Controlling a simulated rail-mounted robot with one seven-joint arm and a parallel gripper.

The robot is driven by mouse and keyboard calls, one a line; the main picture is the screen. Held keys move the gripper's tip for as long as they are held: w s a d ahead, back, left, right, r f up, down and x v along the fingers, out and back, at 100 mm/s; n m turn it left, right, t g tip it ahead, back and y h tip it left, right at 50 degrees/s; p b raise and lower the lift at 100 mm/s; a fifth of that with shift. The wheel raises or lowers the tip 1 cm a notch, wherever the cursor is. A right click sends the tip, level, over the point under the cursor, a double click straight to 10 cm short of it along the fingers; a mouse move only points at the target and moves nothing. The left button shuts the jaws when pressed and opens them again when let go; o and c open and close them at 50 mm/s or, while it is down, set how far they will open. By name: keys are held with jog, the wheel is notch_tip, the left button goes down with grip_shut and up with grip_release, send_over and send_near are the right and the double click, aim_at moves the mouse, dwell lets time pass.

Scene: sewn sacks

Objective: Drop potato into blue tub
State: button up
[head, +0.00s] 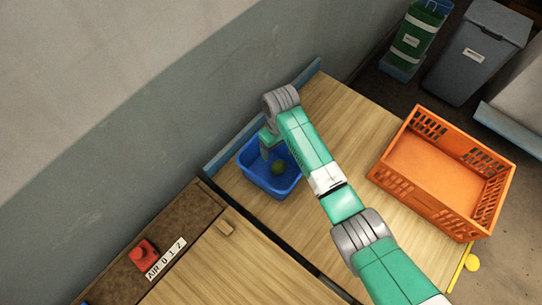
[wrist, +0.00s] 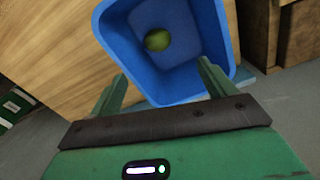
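The blue tub (head: 258,184) stands on the wooden table near the wall. It also shows in the wrist view (wrist: 116,40). A roundish green-yellow item, seemingly the potato (head: 278,167), is inside the tub; the wrist view shows it against the tub's inside (wrist: 157,40). I cannot tell whether it touches the bottom. My gripper (head: 267,143) is over the tub's wall-side part. In the wrist view my gripper (wrist: 160,76) has its two fingers wide apart with nothing between them. The potato is apart from both fingers.
An orange crate (head: 418,192), seemingly empty, stands at the table's right. A red knob (head: 144,253) is on the brown ledge at lower left. A grey bin (head: 480,52) and a green bin (head: 419,32) stand beyond.

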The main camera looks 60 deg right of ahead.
notch_tip(320, 180, up, 8)
jog(key=shift+p, duration=0.4)
jog(key=shift+f, duration=0.1)
dwell(0.5)
